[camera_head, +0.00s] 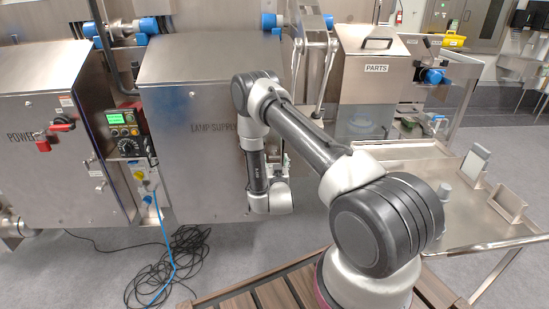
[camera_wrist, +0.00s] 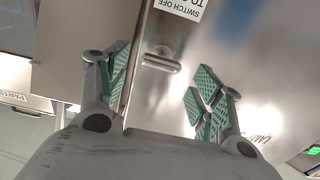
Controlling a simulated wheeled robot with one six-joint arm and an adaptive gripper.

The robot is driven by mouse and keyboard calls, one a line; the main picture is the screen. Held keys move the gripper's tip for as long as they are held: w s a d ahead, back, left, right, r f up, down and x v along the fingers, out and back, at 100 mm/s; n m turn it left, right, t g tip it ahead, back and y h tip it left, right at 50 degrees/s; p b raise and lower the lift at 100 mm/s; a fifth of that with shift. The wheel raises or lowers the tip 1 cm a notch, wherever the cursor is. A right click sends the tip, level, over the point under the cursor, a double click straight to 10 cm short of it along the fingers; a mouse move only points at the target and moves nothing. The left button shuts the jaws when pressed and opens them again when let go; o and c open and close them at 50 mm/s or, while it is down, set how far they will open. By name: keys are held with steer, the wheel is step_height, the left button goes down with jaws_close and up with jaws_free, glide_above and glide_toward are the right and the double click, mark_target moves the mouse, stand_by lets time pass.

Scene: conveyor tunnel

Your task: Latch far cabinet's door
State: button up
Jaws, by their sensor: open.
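The lamp-supply cabinet door (camera_head: 200,165) is a steel panel marked LAMP SUPPLY, in the middle of the head view. It looks shut or nearly shut; I cannot tell which. In the wrist view a small metal bar handle (camera_wrist: 163,63) stands on the door (camera_wrist: 230,70), near its edge and below a "SWITCH OFF" label (camera_wrist: 180,6). My gripper (camera_wrist: 160,78) is open, with its green-padded fingers apart on either side of the handle. Whether either finger touches it cannot be told. In the head view my arm mostly hides the gripper and the handle.
The POWER cabinet (camera_head: 50,160) with a red handle (camera_head: 62,125) stands at left. A control box (camera_head: 126,130) sits between the cabinets, with cables (camera_head: 170,270) on the floor below. A PARTS bin (camera_head: 372,70) and a steel table (camera_head: 470,225) are at right.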

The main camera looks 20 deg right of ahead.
mark_target(275, 157)
steer(key=x, duration=0.4)
steer(key=c, duration=1)
steer(key=shift+c, duration=0.2)
